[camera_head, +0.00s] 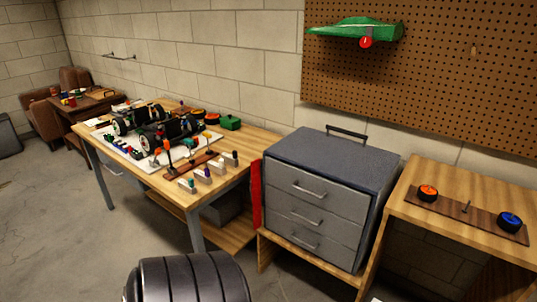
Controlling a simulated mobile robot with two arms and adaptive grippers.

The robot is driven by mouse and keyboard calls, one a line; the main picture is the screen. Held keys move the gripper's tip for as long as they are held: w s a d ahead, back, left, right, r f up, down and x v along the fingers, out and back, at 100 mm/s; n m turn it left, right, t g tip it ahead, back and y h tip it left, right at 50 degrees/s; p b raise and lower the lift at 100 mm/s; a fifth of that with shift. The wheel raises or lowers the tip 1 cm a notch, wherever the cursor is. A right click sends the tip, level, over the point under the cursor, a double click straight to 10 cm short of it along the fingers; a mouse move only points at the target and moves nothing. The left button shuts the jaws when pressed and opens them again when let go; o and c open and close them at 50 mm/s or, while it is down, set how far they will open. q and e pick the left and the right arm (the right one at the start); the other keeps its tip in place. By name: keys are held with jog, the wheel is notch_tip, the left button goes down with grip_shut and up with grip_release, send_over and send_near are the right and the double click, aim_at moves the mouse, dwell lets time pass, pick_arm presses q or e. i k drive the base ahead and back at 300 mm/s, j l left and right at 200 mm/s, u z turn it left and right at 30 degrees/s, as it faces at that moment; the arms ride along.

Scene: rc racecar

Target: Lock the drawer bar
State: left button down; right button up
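A grey drawer cabinet (330,150) with a dark blue-grey top stands on a low wooden bench. Its three drawers (315,190) have metal handles and look shut. A red upright piece (256,193) stands along the cabinet's left front edge, beside the drawer fronts and not across them. It may be the drawer bar; I cannot tell for sure. A black handle (346,132) sits at the back of the cabinet top. Neither of my grippers is in view. A dark ribbed part, probably of my own arm, shows at the bottom edge, in front of and left of the cabinet.
A wooden workbench (255,143) to the left holds car chassis, tools and small parts. A wooden shelf (400,208) to the right carries a board with an orange and a blue wheel. A green car body (352,30) is on the pegboard. The floor at left is clear.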

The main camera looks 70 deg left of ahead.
aim_at(255, 195)
jog(key=k+j, duration=0.1)
jog(key=j, duration=1.15)
jog(key=k+j, duration=0.15)
jog(key=j, duration=0.45)
jog(key=k+j, duration=0.1)
jog(key=j, duration=1.15)
jog(key=k+z, duration=0.05)
